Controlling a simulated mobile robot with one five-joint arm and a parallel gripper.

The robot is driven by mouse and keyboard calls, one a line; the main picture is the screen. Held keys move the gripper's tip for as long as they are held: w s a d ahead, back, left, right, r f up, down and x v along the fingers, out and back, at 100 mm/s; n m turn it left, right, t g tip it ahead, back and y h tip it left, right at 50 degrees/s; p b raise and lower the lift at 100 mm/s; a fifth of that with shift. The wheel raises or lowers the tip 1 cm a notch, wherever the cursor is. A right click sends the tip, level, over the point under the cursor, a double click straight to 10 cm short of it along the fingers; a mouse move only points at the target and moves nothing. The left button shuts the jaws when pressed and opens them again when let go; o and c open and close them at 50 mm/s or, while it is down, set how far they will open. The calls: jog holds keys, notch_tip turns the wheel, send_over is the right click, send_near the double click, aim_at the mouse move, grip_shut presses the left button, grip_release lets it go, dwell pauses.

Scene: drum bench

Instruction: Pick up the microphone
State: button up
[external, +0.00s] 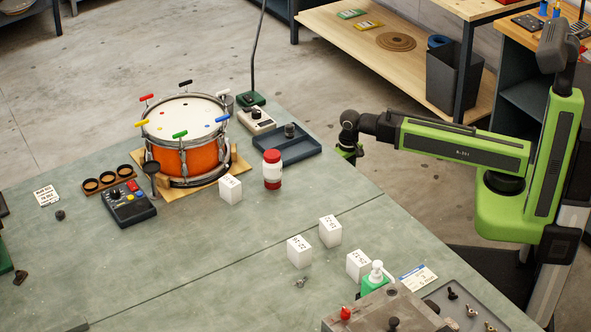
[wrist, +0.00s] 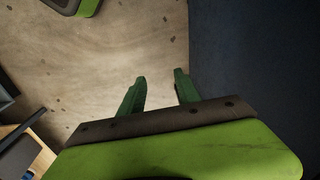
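I cannot make out a microphone for certain. A small dark upright piece with a rounded top (external: 152,169) stands between the drum and the button box; it is too small to identify. A thin dark gooseneck (external: 256,50) rises from a green base at the bench's back edge; its top is outside the picture. My gripper (external: 349,152) is beyond the bench's right edge, away from both. In the wrist view its two green fingers (wrist: 160,75) are apart with nothing between them, only brown floor beyond.
An orange drum (external: 170,161) with coloured clips sits on a wooden board. A button box (external: 128,204), white blocks (external: 299,251), a red-and-white jar (external: 272,170), a blue tray (external: 286,146) and a green pump bottle (external: 375,280) stand on the bench. The bench's middle front is mostly clear.

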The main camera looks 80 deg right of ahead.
jog(key=w+d+r+m+p, duration=0.2)
jog(key=d+r+m+p, duration=0.15)
jog(key=r+p, duration=0.6)
notch_tip(320, 180, up, 29)
jog(key=m+p, duration=0.9)
jog(key=p, duration=1.7)
send_over(290, 125)
notch_tip(290, 125, down, 13)
jog(key=b, duration=1.3)
jog(key=shift+s+a+r, duration=0.1)
jog(key=shift+r, duration=0.1)
jog(key=f+b, duration=0.5)
jog(key=shift+d+f, duration=0.15)
jog(key=shift+d, duration=0.05)
jog(key=shift+r, duration=0.25)
grip_shut()
